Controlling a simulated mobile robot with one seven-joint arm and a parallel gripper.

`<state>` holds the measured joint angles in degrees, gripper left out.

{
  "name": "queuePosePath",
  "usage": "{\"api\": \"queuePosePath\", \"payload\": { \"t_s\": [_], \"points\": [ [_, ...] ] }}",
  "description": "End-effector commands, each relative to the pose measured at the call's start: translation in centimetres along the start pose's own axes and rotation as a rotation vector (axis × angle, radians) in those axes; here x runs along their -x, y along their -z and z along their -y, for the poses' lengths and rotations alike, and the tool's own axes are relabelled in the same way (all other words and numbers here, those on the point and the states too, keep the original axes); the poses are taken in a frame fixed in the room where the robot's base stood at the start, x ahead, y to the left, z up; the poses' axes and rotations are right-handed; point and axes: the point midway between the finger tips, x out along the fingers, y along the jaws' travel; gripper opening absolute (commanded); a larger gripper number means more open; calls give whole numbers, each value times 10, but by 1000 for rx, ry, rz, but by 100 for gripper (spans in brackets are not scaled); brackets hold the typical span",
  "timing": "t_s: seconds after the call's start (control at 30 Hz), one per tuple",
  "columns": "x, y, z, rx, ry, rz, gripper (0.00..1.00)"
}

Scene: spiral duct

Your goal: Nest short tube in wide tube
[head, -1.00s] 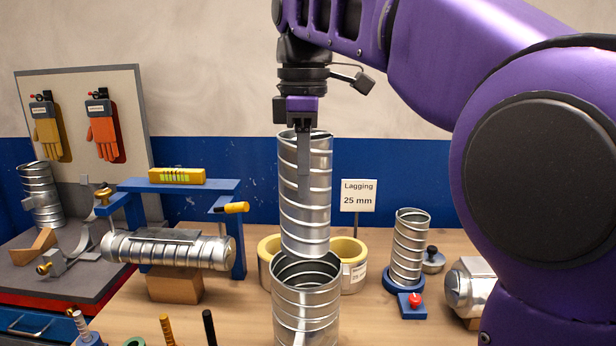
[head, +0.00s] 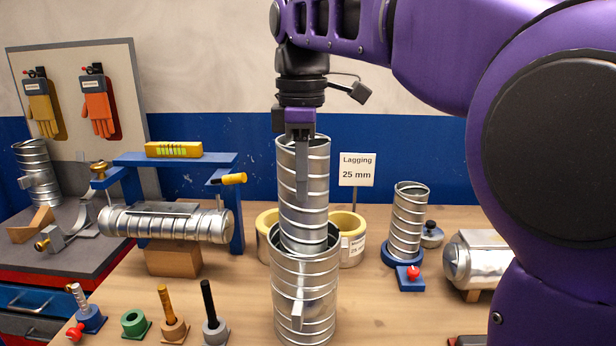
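My gripper (head: 301,165) points down and is shut on the rim of the short tube (head: 304,200), a shiny spiral-ridged metal duct held upright. One finger shows on the tube's near outer side; the other is hidden. The wide tube (head: 304,290), a larger spiral duct with a small bracket on its front, stands upright on the bench. The short tube's lower end is inside the wide tube's open mouth, and most of its length shows above the rim. How deep its lower end sits is hidden by the wide tube's wall.
Yellow-lined lagging rings (head: 351,238) stand close behind the wide tube. A blue frame (head: 176,158) with a clamped horizontal duct (head: 165,223) is at left. A thin duct on a blue base (head: 407,222) stands right. Several small pegs (head: 172,318) stand front left.

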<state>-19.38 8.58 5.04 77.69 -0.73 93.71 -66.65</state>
Motion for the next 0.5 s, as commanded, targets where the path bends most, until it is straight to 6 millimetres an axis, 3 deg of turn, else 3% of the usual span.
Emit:
{"api": "queuePosePath", "payload": {
  "t_s": [0.5],
  "points": [
    [-38, 0, 0, 0, -1, 0, 0]
  ]
}}
